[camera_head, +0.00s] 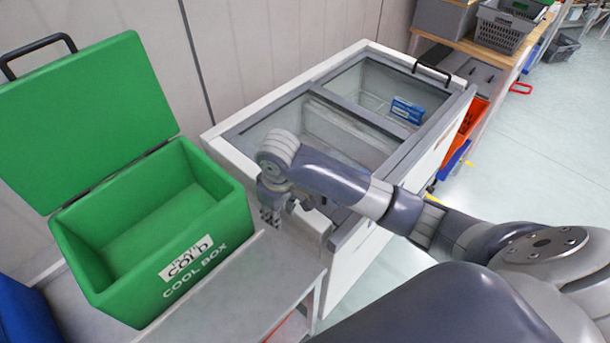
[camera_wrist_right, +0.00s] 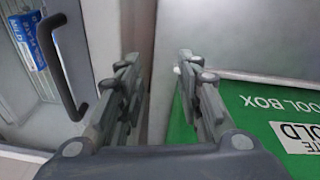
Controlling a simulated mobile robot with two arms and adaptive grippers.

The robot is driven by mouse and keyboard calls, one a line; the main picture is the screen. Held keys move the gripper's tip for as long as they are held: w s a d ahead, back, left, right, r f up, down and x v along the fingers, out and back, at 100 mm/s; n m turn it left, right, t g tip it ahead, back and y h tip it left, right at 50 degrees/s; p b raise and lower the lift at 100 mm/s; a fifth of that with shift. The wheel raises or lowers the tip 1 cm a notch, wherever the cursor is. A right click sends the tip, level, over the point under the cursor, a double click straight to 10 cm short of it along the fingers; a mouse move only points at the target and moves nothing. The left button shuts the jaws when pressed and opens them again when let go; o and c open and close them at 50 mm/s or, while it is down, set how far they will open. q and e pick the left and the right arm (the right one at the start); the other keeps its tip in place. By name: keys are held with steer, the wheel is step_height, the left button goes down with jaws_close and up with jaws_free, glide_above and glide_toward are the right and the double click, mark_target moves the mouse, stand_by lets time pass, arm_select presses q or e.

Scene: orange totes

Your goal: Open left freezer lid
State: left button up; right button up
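The white freezer (camera_head: 222,147) stands in the middle of the head view with two glass-topped sections. The left lid (camera_head: 285,118) lies flat and appears closed. My right gripper (camera_head: 272,214) points down near the freezer's near corner, between it and the green cool box. In the wrist view my right gripper (camera_wrist_right: 158,60) is open and empty. A black bar handle (camera_wrist_right: 60,68) is left of the fingers, apart from them. My right arm hides the freezer's near end in the head view. Another black handle (camera_head: 432,72) is at the right lid's far end. My left gripper is out of view.
The open green cool box (camera_head: 215,222) stands on a grey table (camera_head: 290,262) left of my right gripper; it also shows in the wrist view (camera_wrist_right: 245,125). A blue package (camera_head: 407,110) is inside the freezer's right section. Grey crates (camera_head: 500,30) stand at the back right.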

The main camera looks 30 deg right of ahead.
steer(key=w+d+r+m+h, duration=0.2)
steer(key=w+d+r, duration=0.5)
steer(key=d+r, duration=0.2)
steer(key=shift+g, duration=0.4)
steer(key=f, duration=0.3)
steer(key=d+f+p, duration=0.1)
steer(key=f, duration=0.3)
steer(key=w+d+f+p, duration=0.1)
steer(key=f, duration=0.3)
steer(key=shift+d, duration=0.2)
steer(key=shift+s, duration=0.1)
jaws_close()
